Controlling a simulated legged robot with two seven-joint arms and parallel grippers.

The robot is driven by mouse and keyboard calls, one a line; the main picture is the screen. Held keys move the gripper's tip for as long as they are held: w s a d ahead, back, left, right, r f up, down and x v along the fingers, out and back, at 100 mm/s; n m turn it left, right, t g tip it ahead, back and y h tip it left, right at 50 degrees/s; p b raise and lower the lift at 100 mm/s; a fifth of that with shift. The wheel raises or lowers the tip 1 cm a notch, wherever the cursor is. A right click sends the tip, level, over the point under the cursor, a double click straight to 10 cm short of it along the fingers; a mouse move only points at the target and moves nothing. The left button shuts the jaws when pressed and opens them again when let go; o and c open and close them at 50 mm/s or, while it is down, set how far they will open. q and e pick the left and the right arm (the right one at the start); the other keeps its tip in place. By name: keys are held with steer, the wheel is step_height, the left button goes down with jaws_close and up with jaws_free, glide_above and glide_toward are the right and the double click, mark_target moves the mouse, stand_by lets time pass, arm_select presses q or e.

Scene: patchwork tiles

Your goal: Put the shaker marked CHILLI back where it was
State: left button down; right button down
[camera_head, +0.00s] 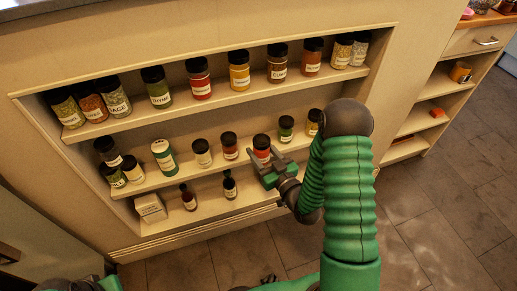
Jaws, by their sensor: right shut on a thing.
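A red shaker with a black lid (262,143) is in the grip of my right gripper (263,166), at the front of the middle shelf (185,181). It looks upright. The fingers cover its lower part, and I cannot read its label or tell whether its base touches the shelf. A darker red jar (229,145) stands to its left and a green jar (286,128) to its right. My left gripper is not in view.
The upper shelf (225,98) holds a row of spice jars. More jars stand on the middle shelf, including a white-and-green one (163,157). Below are a box (150,208) and two small dark bottles (188,198) (230,188). An open side shelf (428,119) stands right.

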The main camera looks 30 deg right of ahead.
steer(key=w+d, duration=0.1)
steer(key=w, duration=0.1)
steer(key=w+d+b, duration=0.1)
steer(key=w, duration=0.1)
steer(key=w+d+b, duration=0.1)
steer(key=w, duration=0.1)
steer(key=shift+w+d+f, duration=0.4)
steer(key=f+b, duration=0.3)
steer(key=shift+w+d+f, duration=0.1)
steer(key=shift+w+f, duration=0.2)
steer(key=shift+f, duration=0.1)
steer(key=shift+r, duration=0.2)
steer(key=c, duration=0.6)
jaws_free()
steer(key=shift+c, duration=0.2)
